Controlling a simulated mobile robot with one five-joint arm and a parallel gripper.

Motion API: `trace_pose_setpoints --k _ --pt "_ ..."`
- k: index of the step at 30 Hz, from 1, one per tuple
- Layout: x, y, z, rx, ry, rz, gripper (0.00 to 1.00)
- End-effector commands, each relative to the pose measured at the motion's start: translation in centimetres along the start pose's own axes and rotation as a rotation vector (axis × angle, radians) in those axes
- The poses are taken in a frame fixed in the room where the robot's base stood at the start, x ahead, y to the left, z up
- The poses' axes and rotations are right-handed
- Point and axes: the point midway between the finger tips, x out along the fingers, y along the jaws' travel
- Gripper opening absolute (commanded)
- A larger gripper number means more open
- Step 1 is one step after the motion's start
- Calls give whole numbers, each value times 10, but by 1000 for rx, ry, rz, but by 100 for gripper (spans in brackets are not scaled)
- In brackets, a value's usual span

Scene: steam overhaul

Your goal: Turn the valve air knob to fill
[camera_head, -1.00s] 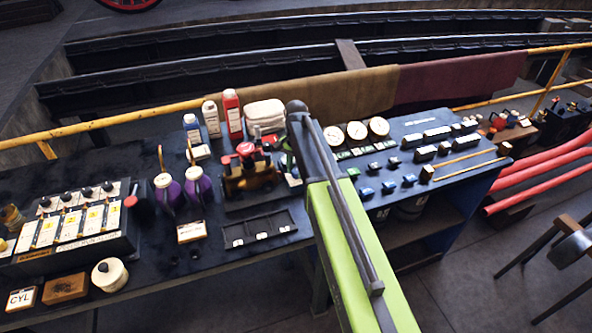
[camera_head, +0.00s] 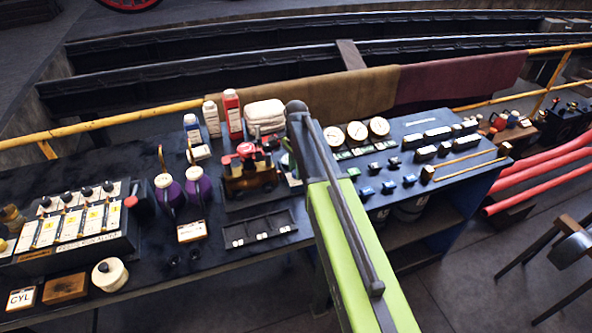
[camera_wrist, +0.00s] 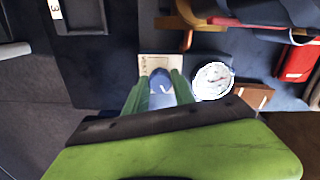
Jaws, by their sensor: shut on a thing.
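In the wrist view, the two green fingers of my gripper (camera_wrist: 158,92) are shut on the valve air knob (camera_wrist: 160,86), one finger on each side. The knob is blue-grey with a pale pointer mark on its top. Behind it is a cream label plate (camera_wrist: 153,65), whose lettering is too small to read, so I cannot tell which word the mark faces. A round white dial gauge (camera_wrist: 212,81) sits just right of the fingers. In the head view my arm hides the fingers and the knob.
In the head view, the red-topped valve stand (camera_head: 250,170) is close left of my arm. A dark three-part tray (camera_head: 258,229) lies in front of it. Purple oil cans (camera_head: 168,190) stand further left. A blue panel with gauges (camera_head: 357,131) is on the right.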

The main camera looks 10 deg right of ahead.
Motion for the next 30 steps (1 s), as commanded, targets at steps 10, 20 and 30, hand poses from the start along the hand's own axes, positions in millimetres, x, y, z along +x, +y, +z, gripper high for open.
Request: trace_pose_setpoints --k 10,20,30 --pt "0 0 0 1 0 -1 42" --pt "0 0 0 0 0 0 52" --pt "-32 0 0 0 0 0 52"
